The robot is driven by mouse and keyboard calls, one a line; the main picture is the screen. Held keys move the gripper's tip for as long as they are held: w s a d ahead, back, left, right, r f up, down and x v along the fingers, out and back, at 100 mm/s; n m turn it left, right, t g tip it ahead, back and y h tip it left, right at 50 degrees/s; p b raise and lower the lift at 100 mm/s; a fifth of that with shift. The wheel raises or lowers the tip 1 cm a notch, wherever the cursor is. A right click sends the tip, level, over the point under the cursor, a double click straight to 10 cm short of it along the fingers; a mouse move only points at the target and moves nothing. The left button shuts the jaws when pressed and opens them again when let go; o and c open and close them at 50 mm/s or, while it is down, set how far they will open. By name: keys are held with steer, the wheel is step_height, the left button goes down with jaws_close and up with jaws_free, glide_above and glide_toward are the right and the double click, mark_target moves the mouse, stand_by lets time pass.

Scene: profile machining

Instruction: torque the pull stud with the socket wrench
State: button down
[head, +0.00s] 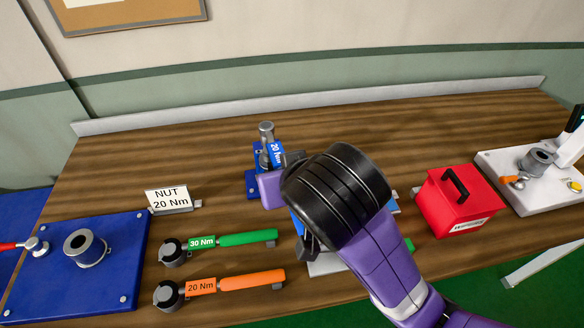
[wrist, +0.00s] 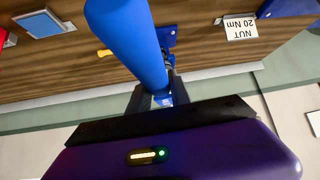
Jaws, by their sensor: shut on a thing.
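My gripper (wrist: 152,97) is shut on a blue socket wrench marked 20 Nm (head: 276,153). In the wrist view the blue handle (wrist: 132,38) runs large past the fingers. In the head view its label end is beside a grey upright cylinder (head: 267,131) over a small blue base (head: 251,184) at the back middle of the table. I cannot tell whether that cylinder is the wrench's head or part of the fixture, or whether the socket sits on anything. The pull stud cannot be made out. My wrist hides much of the wrench and base.
A green 30 Nm wrench (head: 248,237) and an orange 20 Nm wrench (head: 238,283) lie front left. A blue plate with a grey ring (head: 123,262) and a nut sign (head: 169,198) are left. A red box (head: 459,203) and white fixture plate (head: 512,188) are right.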

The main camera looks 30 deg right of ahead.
steer(key=shift+w+a, duration=0.1)
steer(key=shift+w, duration=0.05)
steer(key=shift+r+p, duration=1.25)
steer(key=shift+r, duration=0.1)
